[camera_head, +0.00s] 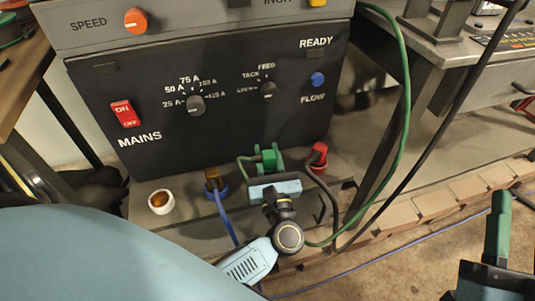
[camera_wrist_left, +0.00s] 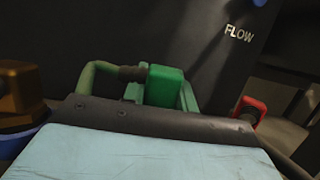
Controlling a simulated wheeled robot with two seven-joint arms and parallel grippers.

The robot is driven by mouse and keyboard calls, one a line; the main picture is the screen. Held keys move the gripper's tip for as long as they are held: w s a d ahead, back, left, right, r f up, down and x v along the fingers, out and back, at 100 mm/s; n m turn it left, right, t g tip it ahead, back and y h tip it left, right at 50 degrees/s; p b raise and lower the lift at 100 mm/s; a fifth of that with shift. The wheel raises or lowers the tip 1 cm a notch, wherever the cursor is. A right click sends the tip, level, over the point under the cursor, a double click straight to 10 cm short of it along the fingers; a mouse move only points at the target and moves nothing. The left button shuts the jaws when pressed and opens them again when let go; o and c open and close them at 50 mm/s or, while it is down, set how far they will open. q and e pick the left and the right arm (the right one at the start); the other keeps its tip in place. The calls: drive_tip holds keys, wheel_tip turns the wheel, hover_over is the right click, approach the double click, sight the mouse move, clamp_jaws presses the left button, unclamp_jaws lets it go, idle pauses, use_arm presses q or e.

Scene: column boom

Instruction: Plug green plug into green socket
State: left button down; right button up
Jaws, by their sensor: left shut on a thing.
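The green plug (camera_head: 268,159) is a small block at the front foot of the dark machine. In the left wrist view, the green plug (camera_wrist_left: 165,86) sits between the green fingers, with its cable leaving to the left. My left gripper (camera_head: 273,160) is shut on it. A green socket cannot be made out apart from the plug and fingers; whether the plug is seated is hidden. My right gripper (camera_head: 498,225) seems to show at the lower right, its green finger pointing up, away from the machine; its opening cannot be judged.
A brown plug (camera_head: 213,180) in a blue socket (camera_head: 217,191) stands to the left, and a red plug (camera_head: 318,156) close to the right. A white round socket (camera_head: 161,201) is at far left. A green cable (camera_head: 405,100) hangs down the right side.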

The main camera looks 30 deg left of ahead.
sight(270, 173)
use_arm(q)
drive_tip(key=shift+f+b, duration=0.55)
drive_tip(key=shift+f, duration=0.05)
drive_tip(key=c, duration=1.4)
unclamp_jaws()
drive_tip(key=shift+b+v, duration=0.6)
drive_tip(key=shift+v, duration=1.3)
drive_tip(key=shift+b+v, duration=0.8)
drive_tip(key=shift+v, duration=2.8)
